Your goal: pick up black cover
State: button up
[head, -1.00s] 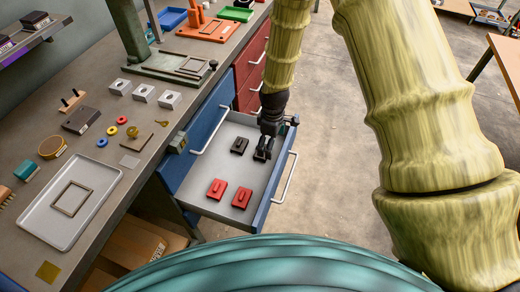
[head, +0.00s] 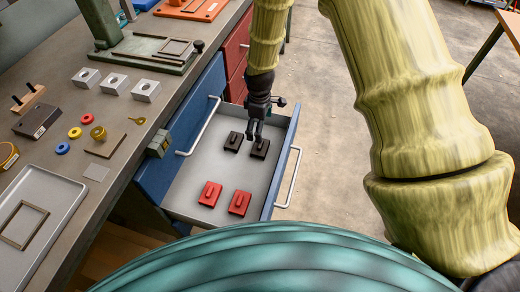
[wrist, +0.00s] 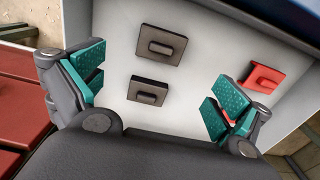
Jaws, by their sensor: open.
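Two black covers lie flat in the open drawer (head: 193,203), each with a raised grip bar. In the head view one black cover (head: 234,141) is at the left and the other (head: 260,150) is at the right, close to the fingertips. The wrist view shows one black cover higher up (wrist: 160,44) and the other lower (wrist: 147,91), between the spread fingers. My gripper (head: 255,137) is over the far part of the drawer. In the wrist view my gripper (wrist: 155,90) is open with teal pads, and nothing is held.
Two red covers (head: 210,194) (head: 239,203) lie nearer in the drawer; a finger partly hides one in the wrist view. The drawer's walls and handle (head: 289,178) surround the work area. The bench at left holds a tray (head: 58,208), metal blocks and rings.

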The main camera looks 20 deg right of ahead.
send_over(261, 145)
jog(key=f, duration=0.5)
jog(key=shift+w+a+f, duration=0.15)
jog(key=shift+w, duration=0.2)
jog(key=shift+s+f, duration=0.15)
jog(key=shift+f, duration=2.65)
jog(key=c, duration=1.1)
